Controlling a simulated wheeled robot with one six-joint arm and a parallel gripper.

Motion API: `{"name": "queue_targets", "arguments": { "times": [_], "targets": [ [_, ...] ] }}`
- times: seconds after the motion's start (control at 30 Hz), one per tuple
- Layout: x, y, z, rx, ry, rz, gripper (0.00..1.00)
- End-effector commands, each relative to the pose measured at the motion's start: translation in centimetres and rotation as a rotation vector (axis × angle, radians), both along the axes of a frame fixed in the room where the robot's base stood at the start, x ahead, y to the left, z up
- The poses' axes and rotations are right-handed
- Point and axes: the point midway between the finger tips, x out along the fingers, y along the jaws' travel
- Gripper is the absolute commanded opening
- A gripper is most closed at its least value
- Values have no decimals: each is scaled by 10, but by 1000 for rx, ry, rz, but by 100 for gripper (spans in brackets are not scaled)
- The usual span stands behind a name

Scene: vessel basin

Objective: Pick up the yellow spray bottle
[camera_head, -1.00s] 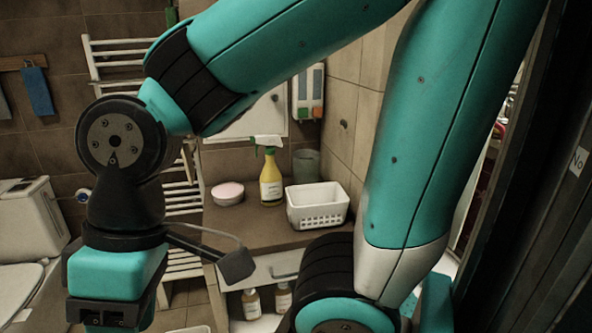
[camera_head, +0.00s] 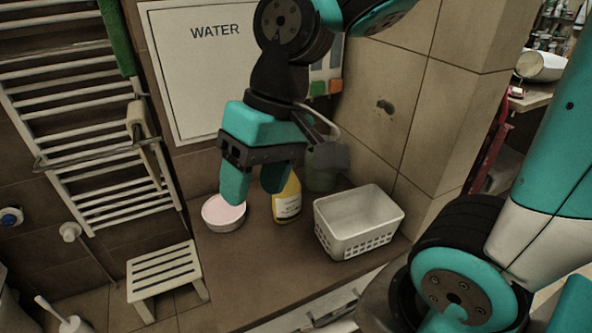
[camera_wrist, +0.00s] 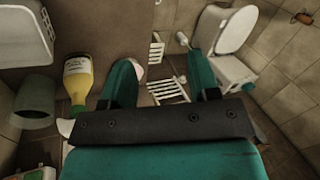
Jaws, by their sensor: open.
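The yellow spray bottle (camera_head: 287,204) stands upright on the brown counter (camera_head: 268,262). In the head view its upper part is hidden behind my gripper. In the wrist view the bottle (camera_wrist: 79,84) shows its yellow body and pale label at the left, outside the fingers, with its white head partly hidden by the gripper body. My gripper (camera_head: 256,188) is open and empty, its fingers apart, in front of and just left of the bottle. In the wrist view my gripper (camera_wrist: 162,82) has nothing between its fingertips but the distant floor and a slatted stool.
A white basket (camera_head: 344,243) stands right of the bottle, with a grey-green cup (camera_head: 321,176) behind. A round pink-topped container (camera_head: 222,216) is to the left. A wall cabinet (camera_head: 202,100) marked WATER and a towel rack (camera_head: 75,150) are behind. The counter's front is clear.

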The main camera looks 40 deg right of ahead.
Motion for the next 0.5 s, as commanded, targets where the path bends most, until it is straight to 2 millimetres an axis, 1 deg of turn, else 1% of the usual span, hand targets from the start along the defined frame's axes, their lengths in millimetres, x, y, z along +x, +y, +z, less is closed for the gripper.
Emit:
{"name": "queue_targets", "arguments": {
  "times": [0.03, 0.07, 0.1, 0.17, 0.2, 0.27, 0.3, 0.4, 0.5],
  "targets": [
    [26, -17, 30, 1, 66, -190, 55],
    [40, -28, 39, 4, 110, -312, 55],
    [58, -44, 51, 8, 168, -478, 55],
    [82, -72, 65, 15, 258, -721, 55],
    [97, -91, 73, 23, 315, -877, 55],
    [114, -120, 83, 32, 395, -1094, 55],
    [123, -138, 88, 40, 444, -1223, 55],
    [139, -176, 95, 56, 547, -1485, 55],
    [146, -201, 98, 68, 614, -1649, 55]
  ]
}}
